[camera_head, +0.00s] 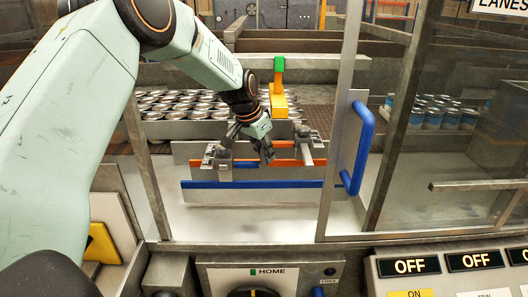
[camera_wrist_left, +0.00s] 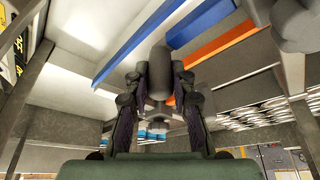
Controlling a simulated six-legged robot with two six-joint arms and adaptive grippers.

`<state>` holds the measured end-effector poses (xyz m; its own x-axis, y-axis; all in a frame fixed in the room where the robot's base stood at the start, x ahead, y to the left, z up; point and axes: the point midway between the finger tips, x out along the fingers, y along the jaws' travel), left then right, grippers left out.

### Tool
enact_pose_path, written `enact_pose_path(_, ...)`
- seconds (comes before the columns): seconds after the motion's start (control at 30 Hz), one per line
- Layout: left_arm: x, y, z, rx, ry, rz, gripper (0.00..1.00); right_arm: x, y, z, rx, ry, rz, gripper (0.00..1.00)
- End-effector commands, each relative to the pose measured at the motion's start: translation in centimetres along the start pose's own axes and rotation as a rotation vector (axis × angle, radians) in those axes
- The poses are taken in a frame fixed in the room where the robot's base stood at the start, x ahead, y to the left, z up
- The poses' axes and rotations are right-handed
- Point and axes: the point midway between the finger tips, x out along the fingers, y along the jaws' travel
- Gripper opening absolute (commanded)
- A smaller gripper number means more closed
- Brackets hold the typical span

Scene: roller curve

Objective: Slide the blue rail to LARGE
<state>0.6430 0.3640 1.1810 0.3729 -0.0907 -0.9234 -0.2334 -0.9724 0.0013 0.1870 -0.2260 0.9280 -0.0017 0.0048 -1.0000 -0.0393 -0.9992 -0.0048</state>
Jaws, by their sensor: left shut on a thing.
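The blue rail (camera_head: 290,184) is a long bar with a blue strip, low behind the open front of the machine. An orange-striped rail (camera_head: 284,163) lies behind it. My left gripper (camera_head: 250,144) reaches down over the rails from the left. In the left wrist view its two fingers (camera_wrist_left: 155,75) are shut around a rounded grey knob (camera_wrist_left: 158,57), which shows against the blue rail (camera_wrist_left: 190,24). The gripper hides part of the rails and the knob in the head view. No LARGE mark is readable. My right gripper is not in view.
A blue door handle (camera_head: 362,148) and its metal frame stand close to the right of the rails. Several cans (camera_head: 180,104) fill the lane behind. A yellow block with a green top (camera_head: 279,85) rises behind the gripper. A control panel (camera_head: 430,268) lies in front.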

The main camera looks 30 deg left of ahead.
Motion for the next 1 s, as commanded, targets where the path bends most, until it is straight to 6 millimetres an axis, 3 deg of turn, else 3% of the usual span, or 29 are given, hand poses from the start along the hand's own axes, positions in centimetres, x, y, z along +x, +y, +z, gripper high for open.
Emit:
enact_pose_path(0.07, 0.0, 0.1, 0.1, -0.002, -0.004, 0.003, 0.00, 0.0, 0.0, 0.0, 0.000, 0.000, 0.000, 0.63)
enact_pose_path(0.1, 0.0, 0.1, 0.1, -0.002, -0.004, 0.003, 0.26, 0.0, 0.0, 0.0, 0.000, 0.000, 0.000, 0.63)
enact_pose_path(0.33, 0.0, 0.1, 0.2, -0.001, -0.003, 0.002, 0.46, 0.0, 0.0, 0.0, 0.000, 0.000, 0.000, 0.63)
enact_pose_path(0.73, -0.7, 0.2, 0.2, -0.001, -0.002, 0.002, 0.47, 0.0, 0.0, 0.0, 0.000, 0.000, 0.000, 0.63)
enact_pose_path(1.0, -5.6, 0.1, 0.1, 0.000, 0.002, 0.002, 0.47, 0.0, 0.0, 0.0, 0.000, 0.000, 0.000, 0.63)
